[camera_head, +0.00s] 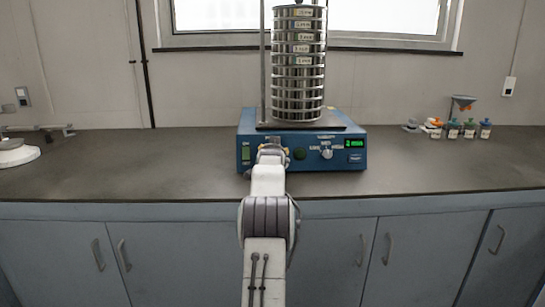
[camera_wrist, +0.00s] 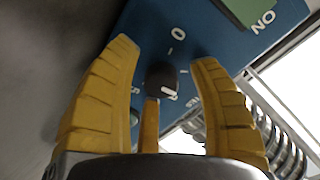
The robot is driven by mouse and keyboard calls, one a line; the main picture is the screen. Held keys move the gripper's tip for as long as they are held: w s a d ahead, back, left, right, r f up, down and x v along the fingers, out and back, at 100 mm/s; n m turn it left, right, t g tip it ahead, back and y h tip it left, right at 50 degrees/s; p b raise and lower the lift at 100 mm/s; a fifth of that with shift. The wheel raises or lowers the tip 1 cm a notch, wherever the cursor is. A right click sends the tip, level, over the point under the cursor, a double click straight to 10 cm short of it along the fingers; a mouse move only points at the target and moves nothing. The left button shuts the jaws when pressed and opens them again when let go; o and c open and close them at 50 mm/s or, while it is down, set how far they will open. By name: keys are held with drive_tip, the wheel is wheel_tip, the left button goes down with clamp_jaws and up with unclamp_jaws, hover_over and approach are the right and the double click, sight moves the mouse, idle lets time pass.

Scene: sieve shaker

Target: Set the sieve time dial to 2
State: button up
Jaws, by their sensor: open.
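The sieve shaker's blue base (camera_head: 318,167) stands on the bench and carries a tall stack of metal sieves (camera_head: 298,75). In the head view my gripper (camera_head: 271,150) is at the left part of its front panel and covers what lies behind it. In the wrist view a dark round dial (camera_wrist: 161,78) with a pale pointer mark sits between the yellow fingers of my gripper (camera_wrist: 165,52).
Several small bottles (camera_head: 453,130) stand at the right.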

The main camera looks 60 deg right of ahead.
clamp_jaws()
idle(0.4)
drive_tip(key=shift+r, duration=0.1)
drive_tip(key=shift+r+n+p, duration=0.15)
drive_tip(key=shift+n+p, duration=0.45)
drive_tip(key=shift+p, duration=0.2)
drive_tip(key=shift+a+f+n, duration=0.1)
drive_tip(key=shift+f+n, duration=0.1)
drive_tip(key=shift+n, duration=1.4)
unclamp_jaws()
drive_tip(key=shift+w, duration=0.1)
